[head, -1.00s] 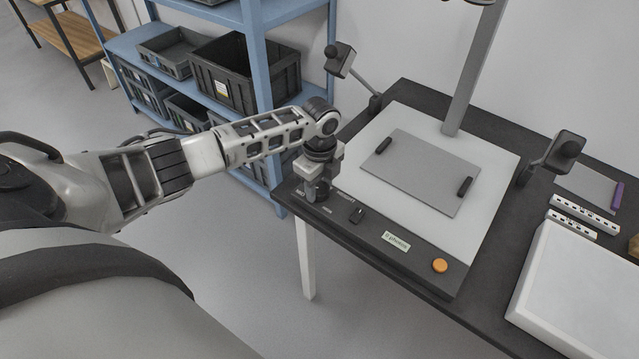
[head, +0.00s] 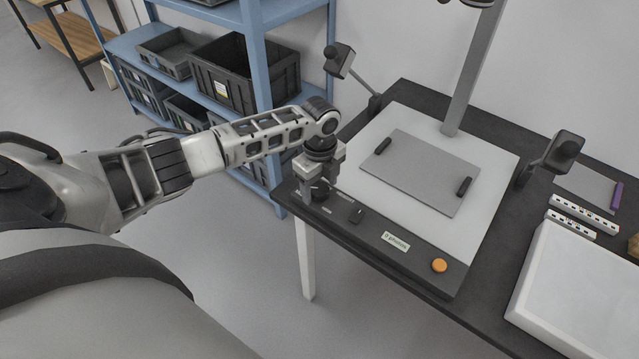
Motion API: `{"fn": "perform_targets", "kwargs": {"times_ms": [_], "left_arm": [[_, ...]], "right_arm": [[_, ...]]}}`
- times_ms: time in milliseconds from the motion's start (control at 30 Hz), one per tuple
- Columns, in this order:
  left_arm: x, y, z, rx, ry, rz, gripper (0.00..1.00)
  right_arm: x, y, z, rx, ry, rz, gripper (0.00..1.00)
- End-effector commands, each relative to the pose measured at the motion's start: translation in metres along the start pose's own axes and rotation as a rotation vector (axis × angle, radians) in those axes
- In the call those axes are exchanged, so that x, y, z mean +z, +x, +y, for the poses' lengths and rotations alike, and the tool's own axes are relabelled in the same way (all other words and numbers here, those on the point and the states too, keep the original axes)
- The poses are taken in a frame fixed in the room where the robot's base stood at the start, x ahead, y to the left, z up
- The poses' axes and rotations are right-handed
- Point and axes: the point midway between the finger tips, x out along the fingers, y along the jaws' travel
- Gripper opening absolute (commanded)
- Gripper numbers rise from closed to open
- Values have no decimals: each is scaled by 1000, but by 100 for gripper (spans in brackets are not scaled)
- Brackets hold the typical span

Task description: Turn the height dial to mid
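My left gripper (head: 318,188) points down at the left end of the black control strip (head: 420,262) on the copy stand's front edge. Its fingers are right at a small dark knob there, which they mostly hide. I take this knob to be the height dial, but its setting cannot be read. The fingers are too small and dark to show whether they are closed on it. A second small black control (head: 356,214) stands clear to the right of the gripper. My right gripper is not in view.
The strip also has a pale label (head: 396,241) and an orange button (head: 440,265). A grey plate (head: 420,172) lies on the white board. Lamps (head: 340,60) (head: 564,150) flank the stand. A blue shelf stands behind my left arm.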

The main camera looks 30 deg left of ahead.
Motion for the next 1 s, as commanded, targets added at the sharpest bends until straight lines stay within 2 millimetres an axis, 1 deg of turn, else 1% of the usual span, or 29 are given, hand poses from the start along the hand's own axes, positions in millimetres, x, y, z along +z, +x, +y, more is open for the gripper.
{"fn": "perform_targets", "kwargs": {"times_ms": [167,267,333,367,700,800,900,1000], "left_arm": [[0,0,1,3,0,-1,64],[1,-8,0,2,0,-2,64],[1,-18,0,1,1,-2,64],[1,-24,0,-1,1,-2,64],[1,-106,0,-3,1,-3,64],[0,-127,-1,-4,1,-1,64],[0,-142,0,-1,0,-2,64],[0,-152,0,-1,0,0,64]], "right_arm": [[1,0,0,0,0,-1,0],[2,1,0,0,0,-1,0],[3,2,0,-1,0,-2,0],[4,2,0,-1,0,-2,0],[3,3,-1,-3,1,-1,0],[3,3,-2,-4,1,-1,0],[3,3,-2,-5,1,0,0],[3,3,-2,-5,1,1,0]]}}
